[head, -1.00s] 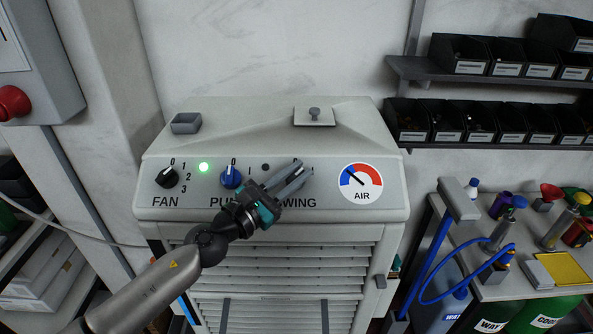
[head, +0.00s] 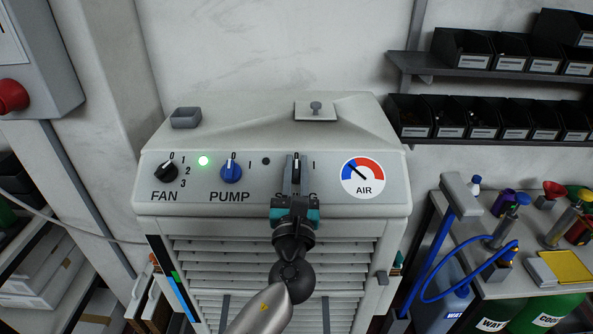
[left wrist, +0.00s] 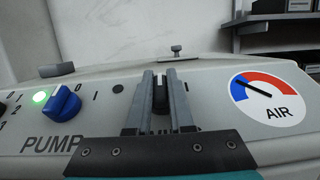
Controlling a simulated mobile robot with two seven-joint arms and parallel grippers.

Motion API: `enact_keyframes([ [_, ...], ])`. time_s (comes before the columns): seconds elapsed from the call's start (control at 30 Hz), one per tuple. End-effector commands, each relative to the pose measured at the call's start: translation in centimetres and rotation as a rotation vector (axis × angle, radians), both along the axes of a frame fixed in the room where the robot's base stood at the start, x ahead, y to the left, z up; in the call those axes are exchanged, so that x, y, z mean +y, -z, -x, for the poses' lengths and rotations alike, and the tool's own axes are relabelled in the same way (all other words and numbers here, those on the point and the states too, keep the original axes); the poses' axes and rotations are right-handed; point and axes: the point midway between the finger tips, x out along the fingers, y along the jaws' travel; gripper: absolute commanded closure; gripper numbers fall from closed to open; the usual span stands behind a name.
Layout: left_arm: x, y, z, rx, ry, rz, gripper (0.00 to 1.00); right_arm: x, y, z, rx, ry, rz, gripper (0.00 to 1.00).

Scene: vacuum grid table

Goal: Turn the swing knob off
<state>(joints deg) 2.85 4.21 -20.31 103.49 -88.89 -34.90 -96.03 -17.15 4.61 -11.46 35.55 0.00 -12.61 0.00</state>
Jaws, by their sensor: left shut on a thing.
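The black swing knob (head: 296,167) is on the front panel of the white air cooler (head: 320,205). In the left wrist view the knob (left wrist: 161,95) stands upright between two grey fingers. My left gripper (head: 296,160) comes from below and is shut on the knob, one finger on each side. In the head view the knob's pointer is mostly hidden by the fingers but looks about vertical; the "I" mark shows to its right. The gripper covers most of the SWING label. My right gripper is not in view.
The blue pump knob (head: 231,174) and black fan knob (head: 166,173) sit left on the panel. A green lamp (head: 203,161) is lit; a small lamp (head: 266,161) left of the swing knob is dark. The air gauge (head: 362,178) is close on the right.

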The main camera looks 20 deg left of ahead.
Motion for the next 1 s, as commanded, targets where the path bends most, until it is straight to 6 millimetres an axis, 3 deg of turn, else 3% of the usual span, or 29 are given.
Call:
enact_keyframes([
  [0.03, -0.16, 1.01, 0.04, 0.018, -0.006, 0.011, 1.0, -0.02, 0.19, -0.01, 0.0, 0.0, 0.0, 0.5],
  [0.6, -0.05, 0.95, 0.04, 0.015, -0.033, 0.025, 1.0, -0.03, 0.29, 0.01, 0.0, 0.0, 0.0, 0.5],
  [0.63, -0.05, 0.95, 0.04, 0.015, -0.033, 0.025, 0.77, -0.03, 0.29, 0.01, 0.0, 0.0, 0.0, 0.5],
  [0.9, 0.08, 0.95, 0.04, 0.015, -0.036, 0.025, 0.47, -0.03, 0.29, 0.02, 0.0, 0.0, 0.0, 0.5],
  [1.0, 0.13, 0.91, 0.03, 0.014, -0.037, 0.025, 0.47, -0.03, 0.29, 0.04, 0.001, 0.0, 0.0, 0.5],
])
